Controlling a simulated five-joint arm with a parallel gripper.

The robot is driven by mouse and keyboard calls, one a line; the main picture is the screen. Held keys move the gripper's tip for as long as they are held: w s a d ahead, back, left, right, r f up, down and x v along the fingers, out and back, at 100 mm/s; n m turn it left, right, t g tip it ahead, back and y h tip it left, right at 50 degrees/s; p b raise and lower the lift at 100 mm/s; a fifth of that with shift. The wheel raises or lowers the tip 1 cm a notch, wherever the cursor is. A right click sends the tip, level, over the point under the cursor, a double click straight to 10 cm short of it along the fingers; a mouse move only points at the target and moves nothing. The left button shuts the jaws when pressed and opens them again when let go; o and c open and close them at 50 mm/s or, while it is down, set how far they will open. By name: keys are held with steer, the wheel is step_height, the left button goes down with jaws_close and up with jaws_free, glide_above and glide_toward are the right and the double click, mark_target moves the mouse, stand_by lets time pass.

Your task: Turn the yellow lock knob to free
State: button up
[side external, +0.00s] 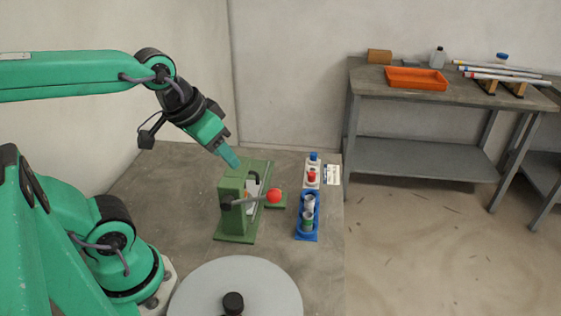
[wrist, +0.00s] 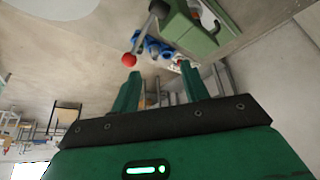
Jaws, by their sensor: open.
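The green frame jig (side external: 234,189) stands on the grey table, with a lever ending in a red ball (side external: 274,195) on its right side. I cannot make out a yellow lock knob in either view; it may be hidden by the jig. My gripper (side external: 231,157) is above and just behind the jig's upper end, apart from it. In the wrist view my gripper (wrist: 160,72) has its two green fingers spread, with nothing held. The jig (wrist: 195,30) shows at the top there, and the red ball (wrist: 129,60) appears near the left fingertip.
A blue holder (side external: 307,236) with cylinders stands right of the jig, with a blue-topped and a red-topped item behind it. A round grey disc (side external: 205,295) with a black knob is at the front. A back bench (side external: 400,96) carries an orange tray (side external: 416,79) and rods.

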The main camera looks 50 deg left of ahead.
steer(key=w+a+f+n+g, duration=0.1)
steer(key=w+a+f+n, duration=0.1)
steer(key=w+f+n, duration=0.2)
steer(key=w+a+f+n+g, duration=0.2)
steer(key=w+f+n, duration=0.3)
steer(key=w, duration=0.2)
steer(key=w+a+f+n+g, duration=0.1)
steer(key=w+f+n+g, duration=0.1)
steer(key=w+f+n, duration=0.2)
steer(key=shift+w+a+f+n, duration=0.15)
steer(key=shift+w+a+f, duration=0.05)
steer(key=shift+w, duration=0.3)
steer(key=shift+w+a+f+n, duration=0.15)
steer(key=shift+w+a, duration=0.05)
steer(key=shift+w, duration=0.3)
steer(key=shift+w+a+f+n, duration=0.2)
steer(key=shift+f+n, duration=0.1)
steer(key=shift+f, duration=0.15)
steer(key=shift+f, duration=3.9)
steer(key=shift+c, duration=0.3)
jaws_close()
